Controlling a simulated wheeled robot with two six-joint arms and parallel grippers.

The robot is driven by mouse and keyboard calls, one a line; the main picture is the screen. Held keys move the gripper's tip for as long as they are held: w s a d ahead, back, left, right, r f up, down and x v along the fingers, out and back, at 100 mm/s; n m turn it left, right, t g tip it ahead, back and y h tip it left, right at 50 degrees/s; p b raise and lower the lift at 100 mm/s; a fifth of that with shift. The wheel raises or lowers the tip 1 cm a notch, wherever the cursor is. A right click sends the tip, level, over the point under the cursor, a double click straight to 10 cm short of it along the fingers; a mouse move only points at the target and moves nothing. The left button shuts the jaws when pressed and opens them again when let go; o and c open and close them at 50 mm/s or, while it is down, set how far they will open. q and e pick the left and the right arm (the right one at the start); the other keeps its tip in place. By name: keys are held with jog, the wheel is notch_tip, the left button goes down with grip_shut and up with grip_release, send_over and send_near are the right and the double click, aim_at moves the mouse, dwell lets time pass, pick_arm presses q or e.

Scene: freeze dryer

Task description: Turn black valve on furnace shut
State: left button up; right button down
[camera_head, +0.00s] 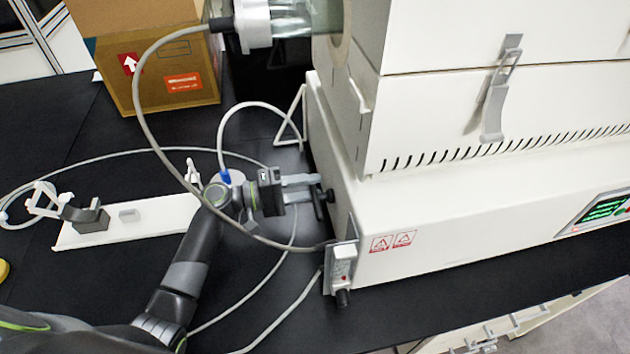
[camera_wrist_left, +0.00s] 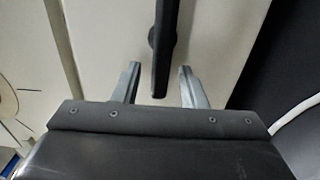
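The white furnace (camera_head: 450,225) stands on the black table at the right. Its black valve (camera_head: 319,203) is a dark bar handle on the left side face. In the left wrist view the valve (camera_wrist_left: 165,45) is a long dark bar between my left gripper's fingers, with a gap on each side. My left gripper (camera_head: 303,188) is open at the valve, its two grey fingers pointing toward the furnace side. In the left wrist view the left gripper (camera_wrist_left: 160,85) shows both fingertips apart. My right gripper is not in view.
A grey hose (camera_head: 140,85) loops from the glass fitting (camera_head: 272,22) past my left arm to the furnace's front corner. A white stand (camera_head: 130,222) lies left of my arm. A cardboard box (camera_head: 155,60) stands behind. Thin cables cross the black table.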

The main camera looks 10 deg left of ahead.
aim_at(333, 205)
pick_arm(q)
jog(key=shift+x, duration=0.75)
jog(key=shift+c, duration=0.5)
grip_shut()
